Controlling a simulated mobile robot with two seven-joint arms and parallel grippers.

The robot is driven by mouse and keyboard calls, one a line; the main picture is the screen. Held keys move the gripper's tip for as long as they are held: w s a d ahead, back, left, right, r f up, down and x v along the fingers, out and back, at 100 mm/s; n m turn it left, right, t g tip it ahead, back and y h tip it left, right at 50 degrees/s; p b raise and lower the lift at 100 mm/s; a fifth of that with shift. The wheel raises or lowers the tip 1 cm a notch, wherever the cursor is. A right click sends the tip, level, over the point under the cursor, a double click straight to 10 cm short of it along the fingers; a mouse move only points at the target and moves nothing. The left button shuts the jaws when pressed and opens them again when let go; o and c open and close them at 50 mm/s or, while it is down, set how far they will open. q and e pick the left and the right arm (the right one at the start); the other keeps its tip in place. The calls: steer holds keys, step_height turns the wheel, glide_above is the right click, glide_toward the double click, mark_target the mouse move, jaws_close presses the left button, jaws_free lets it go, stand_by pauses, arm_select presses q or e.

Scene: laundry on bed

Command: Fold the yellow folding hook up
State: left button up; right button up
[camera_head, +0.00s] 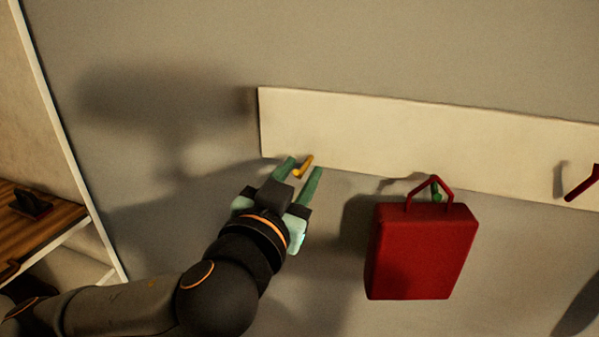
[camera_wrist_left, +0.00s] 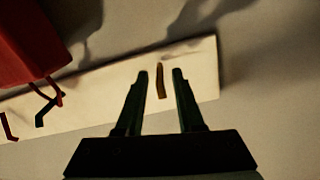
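The yellow folding hook (camera_head: 303,166) is on the left part of a cream board on the wall, sticking out from it near the lower edge. My left gripper (camera_head: 304,166) is open, with a green finger on either side of the hook. I see no clear contact between the fingers and the hook. My right gripper is not in either view.
The cream board (camera_head: 400,125) runs along the grey wall. A red case (camera_head: 422,252) hangs by its handle from a green hook (camera_head: 437,190) to the right of my gripper. A red hook (camera_head: 582,183) is at the far right. A wooden shelf (camera_head: 50,232) stands at left.

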arm_select(q)
jaws_close()
stand_by(1.2)
